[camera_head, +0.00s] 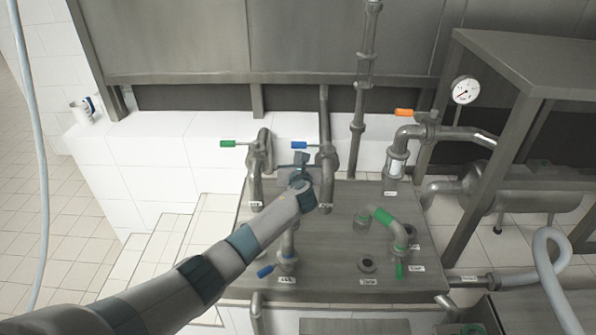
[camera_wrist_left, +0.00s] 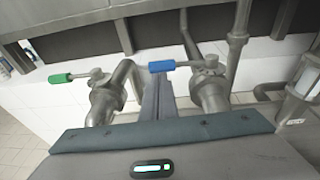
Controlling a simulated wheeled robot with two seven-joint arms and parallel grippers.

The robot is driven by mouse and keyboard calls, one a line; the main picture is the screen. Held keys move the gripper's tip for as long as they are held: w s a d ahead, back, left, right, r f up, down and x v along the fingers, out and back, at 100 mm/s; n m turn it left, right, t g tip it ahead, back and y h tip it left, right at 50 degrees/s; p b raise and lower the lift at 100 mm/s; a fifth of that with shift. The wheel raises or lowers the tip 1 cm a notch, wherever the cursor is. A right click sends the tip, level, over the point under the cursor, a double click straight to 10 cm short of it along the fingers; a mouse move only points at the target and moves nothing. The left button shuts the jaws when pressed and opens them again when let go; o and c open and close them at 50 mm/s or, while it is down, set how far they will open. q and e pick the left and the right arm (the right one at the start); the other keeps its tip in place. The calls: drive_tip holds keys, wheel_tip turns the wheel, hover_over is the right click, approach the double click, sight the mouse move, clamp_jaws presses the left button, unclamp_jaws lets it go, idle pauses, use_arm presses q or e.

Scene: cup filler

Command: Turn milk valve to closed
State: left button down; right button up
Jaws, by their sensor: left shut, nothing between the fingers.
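My left gripper (camera_head: 301,160) is shut and empty, just below a blue valve handle (camera_head: 304,145) on an upright pipe. In the left wrist view the closed fingers (camera_wrist_left: 158,92) point up at this blue handle (camera_wrist_left: 162,66), close to it; I cannot tell whether they touch. The handle lies sideways, its grip pointing left of its valve body (camera_wrist_left: 210,88). A green valve handle (camera_head: 232,144) on the pipe to the left also points left. The small labels are unreadable, so I cannot tell which valve is milk. My right gripper is not in view.
An orange handle (camera_head: 404,112) and a round gauge (camera_head: 466,90) are at the right. A bent green-banded pipe (camera_head: 385,217) stands on the metal worktop (camera_head: 325,255). A lower blue handle (camera_head: 265,271) is beside my forearm. A metal tank wall (camera_head: 210,35) is behind.

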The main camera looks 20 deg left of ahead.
use_arm(q)
drive_tip(key=b+v, duration=0.1)
drive_tip(key=v, duration=0.8)
drive_tip(key=shift+a+b, duration=0.3)
drive_tip(key=shift+b, duration=0.05)
drive_tip(key=shift+f, duration=0.1)
